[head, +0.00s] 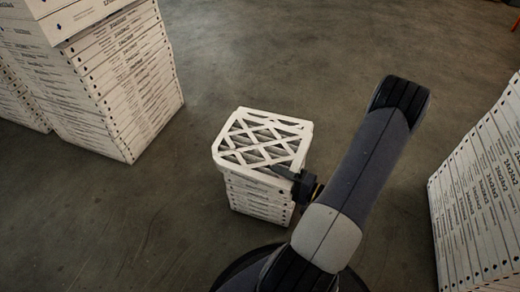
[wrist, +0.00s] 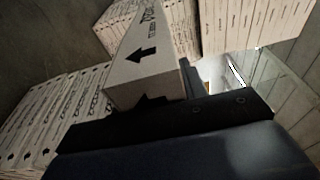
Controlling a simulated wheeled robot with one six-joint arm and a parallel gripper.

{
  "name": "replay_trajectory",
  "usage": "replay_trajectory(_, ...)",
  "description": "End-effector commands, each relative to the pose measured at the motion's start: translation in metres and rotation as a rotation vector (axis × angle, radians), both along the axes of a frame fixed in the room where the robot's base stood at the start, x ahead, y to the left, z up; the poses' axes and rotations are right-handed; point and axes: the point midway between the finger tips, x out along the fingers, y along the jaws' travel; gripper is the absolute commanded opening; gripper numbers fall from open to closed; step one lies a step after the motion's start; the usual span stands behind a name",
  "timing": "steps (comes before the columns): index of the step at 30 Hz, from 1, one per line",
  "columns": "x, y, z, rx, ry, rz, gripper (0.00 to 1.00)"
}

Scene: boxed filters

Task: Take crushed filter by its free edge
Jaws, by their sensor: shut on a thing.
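The crushed filter (head: 262,122), white with a lattice face, lies on top of a short stack (head: 262,200) of boxed filters in the middle of the head view. Its near left corner looks rounded. My gripper (head: 288,173) is at its near right edge and shut on it. In the wrist view, a white filter frame edge (wrist: 145,80) with a black arrow rises close in front of the gripper, and a dark finger (wrist: 190,78) stands at its right side. The other finger and the exact contact are hidden.
A tall stack of boxed filters (head: 125,85) stands at the upper left. Another tall stack (head: 480,190) stands at the right edge, beyond my arm. Bare concrete floor (head: 260,60) lies open behind the short stack and to its left.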

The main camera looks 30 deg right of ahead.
Motion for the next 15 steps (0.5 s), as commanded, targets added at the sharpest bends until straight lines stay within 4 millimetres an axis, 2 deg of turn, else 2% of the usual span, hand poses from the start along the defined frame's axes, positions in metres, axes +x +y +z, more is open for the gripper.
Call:
replay_trajectory(1, 0.0000, 0.0000, -0.0001, 0.000, 0.000, 0.000, 0.28)
replay_trajectory(6, -0.0001, 0.0000, 0.0000, 0.000, 0.000, 0.000, 0.15)
replay_trajectory(12, 0.0000, -0.0001, 0.0008, 0.000, 0.000, 0.000, 0.15)
replay_trajectory(15, 0.0000, -0.0003, 0.0078, -0.003, -0.001, 0.000, 0.15)
